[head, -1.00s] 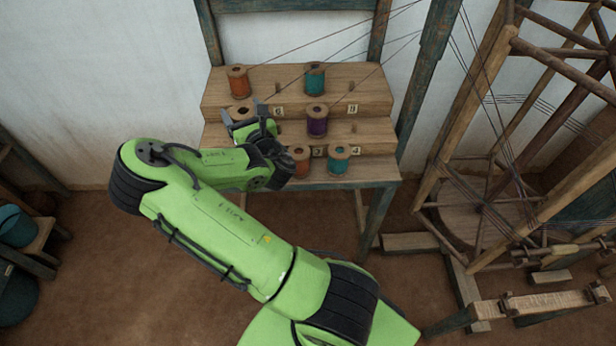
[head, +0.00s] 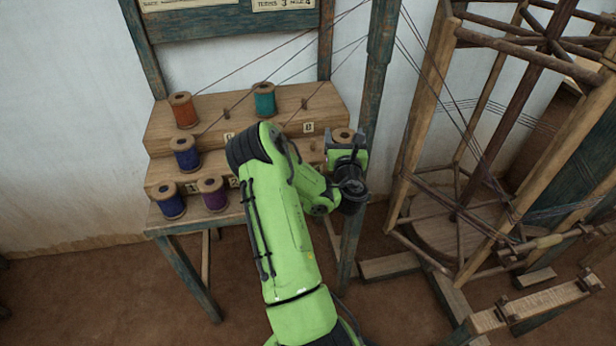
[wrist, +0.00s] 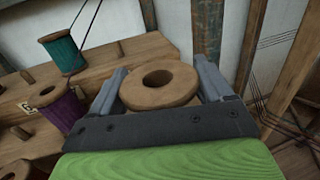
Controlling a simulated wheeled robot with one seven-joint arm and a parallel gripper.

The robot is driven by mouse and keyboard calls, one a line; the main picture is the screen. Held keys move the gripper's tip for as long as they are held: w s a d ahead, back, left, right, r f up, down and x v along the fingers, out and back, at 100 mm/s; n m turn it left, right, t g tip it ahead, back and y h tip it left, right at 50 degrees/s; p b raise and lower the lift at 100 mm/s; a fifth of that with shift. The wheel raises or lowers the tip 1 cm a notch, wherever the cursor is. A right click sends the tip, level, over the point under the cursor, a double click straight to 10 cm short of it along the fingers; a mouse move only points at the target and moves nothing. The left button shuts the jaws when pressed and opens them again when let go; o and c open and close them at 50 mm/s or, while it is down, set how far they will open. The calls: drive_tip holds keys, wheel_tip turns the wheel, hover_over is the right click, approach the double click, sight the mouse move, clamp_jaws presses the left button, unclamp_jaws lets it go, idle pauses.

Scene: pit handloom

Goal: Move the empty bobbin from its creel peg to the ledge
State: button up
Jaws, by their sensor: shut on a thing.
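A bobbin (wrist: 158,85) with a plain wooden top and a round hole is between my gripper's two grey fingers in the wrist view. In the head view its top (head: 342,134) shows at the right end of the creel's middle step. Its core and lower end are hidden, so I cannot tell whether it rests on the wood. My gripper (head: 346,150) is shut on it and points away from the camera. The stepped wooden creel (head: 215,115) has short pegs. I cannot tell which surface is the ledge.
Orange (head: 184,110) and teal (head: 264,99) bobbins stand on the top step, with threads running up right. Blue (head: 184,153), lower blue (head: 170,205) and purple (head: 214,193) bobbins stand below. A post (head: 379,70) rises close by my gripper. A large wooden reel frame (head: 450,140) stands right.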

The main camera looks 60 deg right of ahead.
wheel_tip(320, 180, down, 9)
drive_tip(key=b, duration=0.5)
drive_tip(key=shift+f+b, duration=0.1)
drive_tip(key=shift+b, duration=0.3)
drive_tip(key=shift+f, duration=0.2)
drive_tip(key=o, duration=0.9)
drive_tip(key=shift+o, duration=0.2)
drive_tip(key=shift+r, duration=0.1)
